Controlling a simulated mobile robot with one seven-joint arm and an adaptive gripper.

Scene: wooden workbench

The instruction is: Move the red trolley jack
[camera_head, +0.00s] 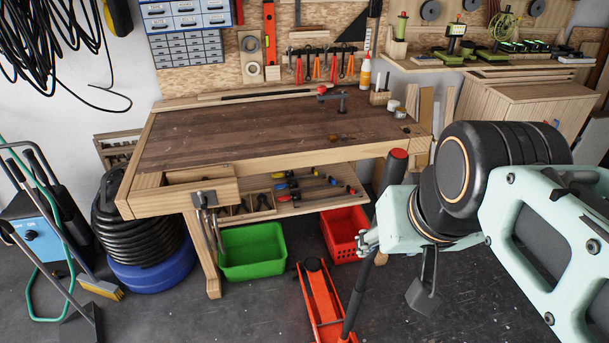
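The red trolley jack (322,300) is on the dark floor in front of the workbench, and its near end is cut off by the lower picture edge. Its long black handle (359,295) leans up to the right and ends in a red grip (398,154). My mint-green and black arm comes in from the right. My gripper (368,241) is at the handle's middle and overlaps it in the picture. Its fingers are small and partly hidden, so I cannot tell whether they are closed on the handle or only beside it.
The wooden workbench (230,142) stands behind the jack. A green crate (252,270) and a red crate (340,250) are under it, close to the jack. A black hose coil on a blue base (150,276) is at left. Bare floor (200,325) lies left of the jack.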

